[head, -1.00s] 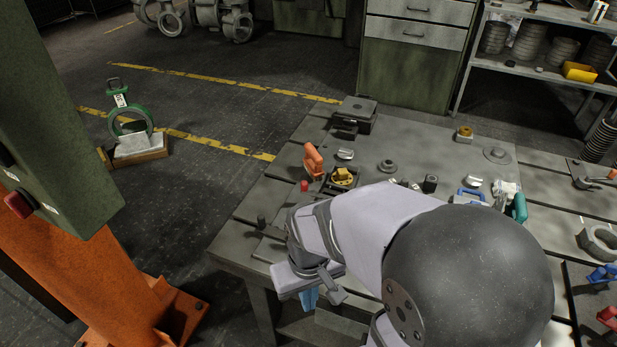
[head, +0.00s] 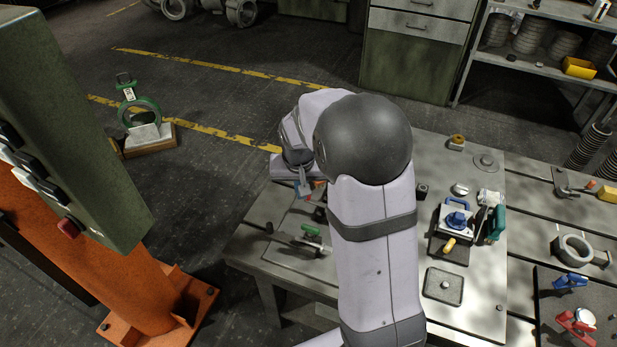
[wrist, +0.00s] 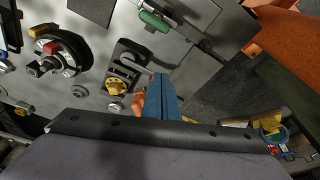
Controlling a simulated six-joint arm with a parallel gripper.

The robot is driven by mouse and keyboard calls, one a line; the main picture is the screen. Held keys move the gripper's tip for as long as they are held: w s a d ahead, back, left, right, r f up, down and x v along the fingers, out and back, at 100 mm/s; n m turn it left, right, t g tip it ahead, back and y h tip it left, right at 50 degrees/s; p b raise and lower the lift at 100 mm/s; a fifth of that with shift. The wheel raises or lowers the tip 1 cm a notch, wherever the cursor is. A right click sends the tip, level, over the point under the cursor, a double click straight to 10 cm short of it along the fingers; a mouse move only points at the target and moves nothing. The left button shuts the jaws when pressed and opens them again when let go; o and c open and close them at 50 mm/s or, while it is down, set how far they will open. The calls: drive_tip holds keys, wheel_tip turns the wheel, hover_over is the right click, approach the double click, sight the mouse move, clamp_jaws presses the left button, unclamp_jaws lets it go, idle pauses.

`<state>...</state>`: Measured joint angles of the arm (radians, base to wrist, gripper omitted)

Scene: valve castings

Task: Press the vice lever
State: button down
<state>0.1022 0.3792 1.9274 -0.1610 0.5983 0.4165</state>
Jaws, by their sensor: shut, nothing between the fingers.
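My gripper (wrist: 161,80) shows in the wrist view as two blue fingers closed together, with nothing between them. An orange lever-like part (wrist: 138,103) shows just left of the fingers, partly hidden by them; I take it for the vice lever, and whether they touch is unclear. Beside it is a dark fixture (wrist: 127,55) with a yellow round part (wrist: 116,86), and a small red knob (wrist: 151,76) shows by the fingertips. In the head view my wrist hangs over the table's back left, and only a sliver of orange (head: 318,184) shows there.
A green-handled clamp (head: 311,230) lies at the table's front left. A fixture with a blue part (head: 457,219) and a dark tray (head: 443,286) stand right of my arm. An orange post with a green box (head: 75,140) rises at left.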

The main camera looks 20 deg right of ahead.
drive_tip(key=w+d+r+m+p, duration=0.2)
drive_tip(key=w+d, duration=0.3)
drive_tip(key=w, duration=0.3)
drive_tip(key=shift+d+m+h, duration=0.25)
drive_tip(key=shift+m+h, duration=0.05)
drive_tip(key=shift+h, duration=0.1)
drive_tip(key=shift+w+f, duration=0.1)
drive_tip(key=p, duration=0.5)
hover_over(320, 204)
drive_tip(key=w+a, duration=0.2)
drive_tip(key=w, duration=0.2)
wheel_tip(320, 204, down, 9)
drive_tip(key=shift+w+f, duration=0.15)
drive_tip(key=shift+w, duration=0.05)
drive_tip(key=shift+t, duration=0.3)
